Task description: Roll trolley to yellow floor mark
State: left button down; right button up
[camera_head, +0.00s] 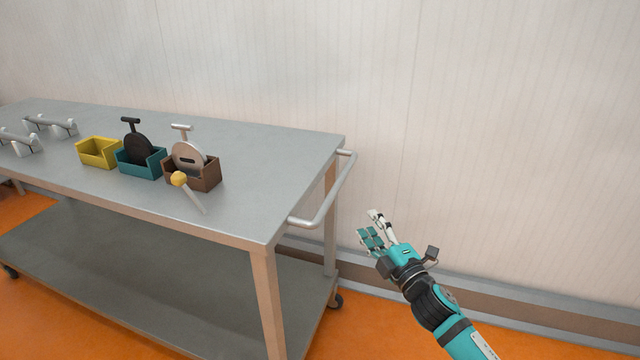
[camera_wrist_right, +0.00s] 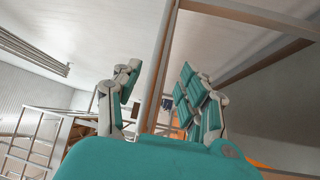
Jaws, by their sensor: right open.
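The trolley (camera_head: 262,200) is a grey metal-topped cart with a lower shelf and castors, standing along the wall in the head view. Its tubular handle (camera_head: 332,200) sticks out from the right end. My right gripper (camera_head: 371,226) is open and empty, to the right of the handle and apart from it. The right wrist view shows the open fingers (camera_wrist_right: 160,95) with a trolley post (camera_wrist_right: 158,65) seen between them, farther off. My left gripper is not in view. No yellow floor mark shows in either view.
On the trolley top stand a yellow bin (camera_head: 98,152), a teal bin (camera_head: 141,163) with a black disc tool, and a brown bin (camera_head: 193,172) with a silver one. The wall is close behind; orange floor (camera_head: 385,325) is clear at right.

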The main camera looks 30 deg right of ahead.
aim_at(339, 184)
jog(key=w, duration=0.5)
jog(key=w+d+r, duration=0.1)
jog(key=w, duration=0.5)
jog(key=w+r, duration=0.1)
jog(key=w, duration=0.4)
jog(key=shift+w+d+r, duration=0.1)
jog(key=shift+w+d, duration=0.1)
jog(key=shift+d, duration=0.05)
jog(key=shift+c, duration=0.4)
grip_shut()
